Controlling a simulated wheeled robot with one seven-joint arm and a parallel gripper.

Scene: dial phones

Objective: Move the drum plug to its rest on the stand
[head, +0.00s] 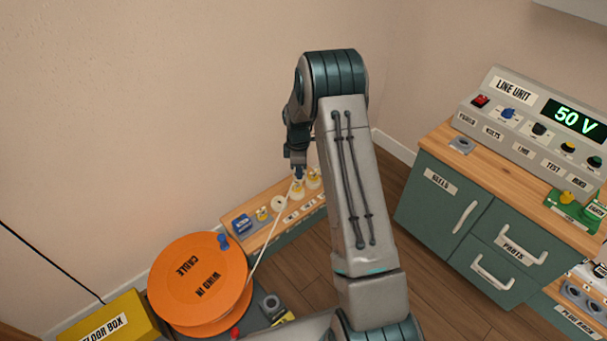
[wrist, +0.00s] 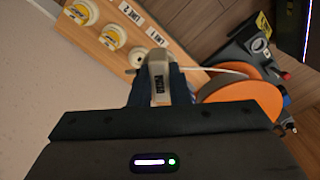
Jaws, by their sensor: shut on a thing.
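The drum plug (wrist: 158,82), a pale grey block with a dark label, is held between the blue fingers of my gripper (wrist: 158,92) in the wrist view. A white cable (wrist: 232,67) runs from it toward the orange cable drum (wrist: 245,108). In the head view my gripper (head: 298,172) is over the low wooden bench, with the cable (head: 270,237) slanting down to the drum (head: 200,280). The plug is too small to make out there. A grey round fitting (head: 271,304), possibly the rest, is beside the drum; I cannot tell for certain.
A yellow floor box (head: 113,320) is left of the drum. Green cabinets (head: 440,200) with the line unit (head: 520,130) stand right. My arm hides part of the floor.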

